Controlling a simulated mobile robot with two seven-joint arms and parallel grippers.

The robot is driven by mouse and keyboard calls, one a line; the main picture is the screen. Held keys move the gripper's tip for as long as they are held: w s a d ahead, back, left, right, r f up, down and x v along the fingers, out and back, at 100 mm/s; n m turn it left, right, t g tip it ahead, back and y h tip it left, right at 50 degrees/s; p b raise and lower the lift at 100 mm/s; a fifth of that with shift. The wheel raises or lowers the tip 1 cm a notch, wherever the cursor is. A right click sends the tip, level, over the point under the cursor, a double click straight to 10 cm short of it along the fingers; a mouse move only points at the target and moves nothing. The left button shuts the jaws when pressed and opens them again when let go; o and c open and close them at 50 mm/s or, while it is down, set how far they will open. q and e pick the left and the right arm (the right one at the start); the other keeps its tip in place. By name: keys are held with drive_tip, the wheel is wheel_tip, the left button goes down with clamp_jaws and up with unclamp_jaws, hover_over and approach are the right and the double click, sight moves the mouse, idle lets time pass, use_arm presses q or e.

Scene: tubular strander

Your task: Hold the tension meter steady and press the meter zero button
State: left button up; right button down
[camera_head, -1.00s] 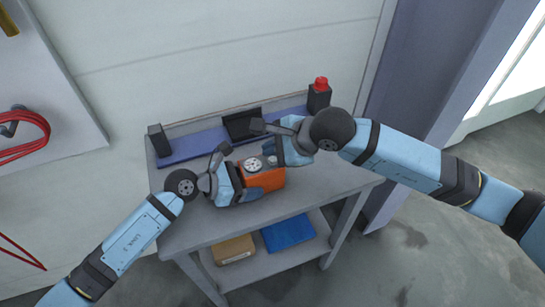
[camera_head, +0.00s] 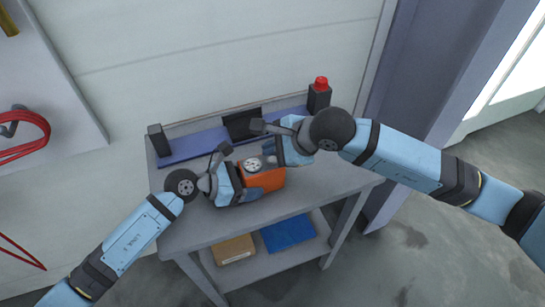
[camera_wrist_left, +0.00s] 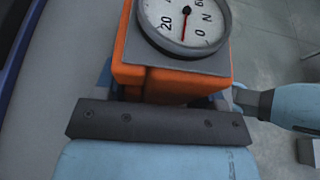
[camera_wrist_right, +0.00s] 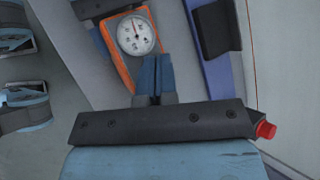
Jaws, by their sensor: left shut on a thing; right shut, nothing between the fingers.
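The tension meter (camera_head: 266,178) is an orange box with a grey top and a round white dial, on the grey table. The meter also shows in the left wrist view (camera_wrist_left: 175,82), where the dial needle points near 0. My left gripper (camera_head: 246,184) is shut on the meter's left end. My right gripper (camera_head: 274,150) is shut and empty, with its fingertips close to the meter's far right part. In the right wrist view the closed fingers (camera_wrist_right: 152,72) are beside the dial (camera_wrist_right: 136,35). I cannot tell whether they touch the meter. The zero button is not visible.
A blue strip (camera_head: 194,148) runs along the table's back with a dark upright panel (camera_head: 241,124). A black post with a red top (camera_head: 320,92) stands at the back right. The lower shelf holds a brown box (camera_head: 233,250) and a blue item (camera_head: 288,233). The table's front right is clear.

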sight(272, 161)
drive_tip(key=shift+f, duration=0.1)
drive_tip(key=shift+f, duration=0.35)
drive_tip(key=shift+f, duration=0.4)
idle(1.0)
drive_tip(key=shift+r, duration=0.85)
drive_tip(key=shift+r, duration=0.1)
drive_tip(key=shift+r, duration=2.4)
